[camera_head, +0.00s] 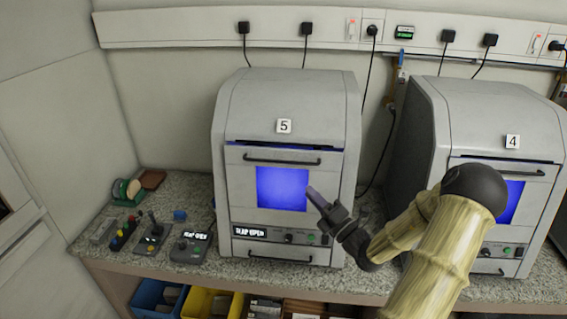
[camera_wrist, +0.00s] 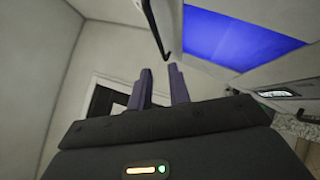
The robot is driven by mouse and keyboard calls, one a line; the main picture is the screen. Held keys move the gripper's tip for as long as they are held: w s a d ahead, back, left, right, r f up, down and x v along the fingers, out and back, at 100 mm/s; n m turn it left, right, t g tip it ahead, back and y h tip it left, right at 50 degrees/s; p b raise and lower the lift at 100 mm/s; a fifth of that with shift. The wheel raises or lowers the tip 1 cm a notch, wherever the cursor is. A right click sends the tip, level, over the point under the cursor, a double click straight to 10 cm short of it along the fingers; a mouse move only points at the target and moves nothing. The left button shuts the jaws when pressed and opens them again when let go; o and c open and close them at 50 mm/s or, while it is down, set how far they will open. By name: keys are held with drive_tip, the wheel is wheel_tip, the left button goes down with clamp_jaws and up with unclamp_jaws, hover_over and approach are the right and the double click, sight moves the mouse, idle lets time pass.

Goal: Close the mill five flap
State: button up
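The mill marked 5 (camera_head: 230,110) is a grey cabinet on the counter. Its front flap (camera_head: 240,185) has a blue-lit window and a dark bar handle (camera_head: 282,160) across the top. A dark, bluish gap shows above the flap. The display (camera_head: 249,232) below seems to read "FLAP OPEN". My gripper (camera_head: 314,192) is in front of the window's lower right, below the handle; contact cannot be told. In the wrist view my gripper's (camera_wrist: 160,70) purple fingers stand apart with nothing between them. The handle (camera_wrist: 155,25) and blue window (camera_wrist: 235,40) are beyond the fingertips.
The mill marked 4 (camera_head: 430,110) stands to the right, partly behind my arm. Control boxes (camera_head: 190,247) with a joystick and buttons sit left of mill 5. Blue (camera_head: 150,297) and yellow (camera_head: 197,303) bins are under the counter. Cables hang from the wall rail (camera_head: 180,28).

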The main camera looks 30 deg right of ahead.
drive_tip(key=p+x, duration=0.3)
drive_tip(key=x, duration=0.9)
drive_tip(key=shift+w+p, duration=0.3)
drive_tip(key=shift+p, duration=0.05)
drive_tip(key=shift+w+a+r, duration=0.1)
drive_tip(key=shift+a+r, duration=0.05)
drive_tip(key=shift+a, duration=0.05)
clamp_jaws()
